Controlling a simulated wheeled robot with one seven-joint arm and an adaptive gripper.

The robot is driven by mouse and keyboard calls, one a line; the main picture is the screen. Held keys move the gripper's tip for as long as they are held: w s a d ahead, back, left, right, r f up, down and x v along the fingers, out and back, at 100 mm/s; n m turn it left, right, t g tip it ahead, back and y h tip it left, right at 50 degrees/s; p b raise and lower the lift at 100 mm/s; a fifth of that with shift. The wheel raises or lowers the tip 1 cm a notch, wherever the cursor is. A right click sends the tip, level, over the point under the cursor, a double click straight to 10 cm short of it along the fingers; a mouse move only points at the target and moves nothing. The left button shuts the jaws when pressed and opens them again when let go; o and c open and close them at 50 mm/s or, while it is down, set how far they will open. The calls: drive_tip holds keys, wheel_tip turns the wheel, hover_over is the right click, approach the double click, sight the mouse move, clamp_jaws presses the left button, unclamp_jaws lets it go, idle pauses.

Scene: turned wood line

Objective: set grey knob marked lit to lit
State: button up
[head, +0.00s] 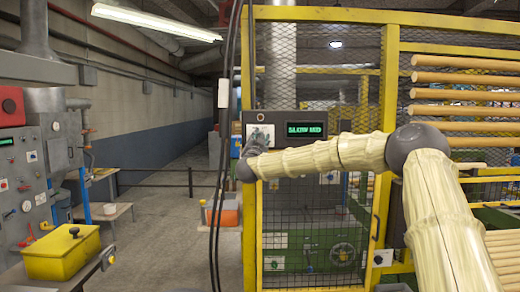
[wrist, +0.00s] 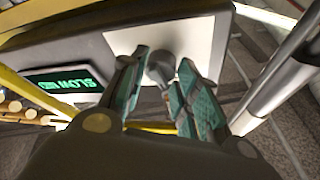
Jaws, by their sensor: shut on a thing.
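The grey knob (wrist: 160,66) sits on a white plate (wrist: 195,42) on a dark control box. In the wrist view my gripper (wrist: 164,62) has its two teal-padded fingers on either side of the knob, shut on it. In the head view my gripper (head: 258,138) is at the left part of the control box (head: 284,115) and hides the knob. The knob's markings and the way it points cannot be read.
A display (head: 304,130) with green text is right of the knob in the head view. A yellow mesh fence (head: 385,80) surrounds the box. Dark cables (head: 218,180) hang just left.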

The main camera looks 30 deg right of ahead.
drive_tip(key=shift+w+a+r+m+g+h+b, duration=0.15)
drive_tip(key=shift+m+g+b, duration=0.6)
drive_tip(key=shift+m+b, duration=0.65)
drive_tip(key=shift+s+d+f+m+g+h+b, duration=0.1)
drive_tip(key=shift+m+g+b, duration=0.75)
drive_tip(key=shift+m, duration=1.1)
drive_tip(key=shift+w+a+r+m+g+h+b, duration=0.15)
drive_tip(key=shift+m+g+b, duration=0.55)
drive_tip(key=shift+m+b, duration=0.7)
drive_tip(key=shift+s+m, duration=0.1)
drive_tip(key=shift+m, duration=0.35)
drive_tip(key=o, duration=1)
drive_tip(key=shift+d+f, duration=0.1)
drive_tip(key=v, duration=1.2)
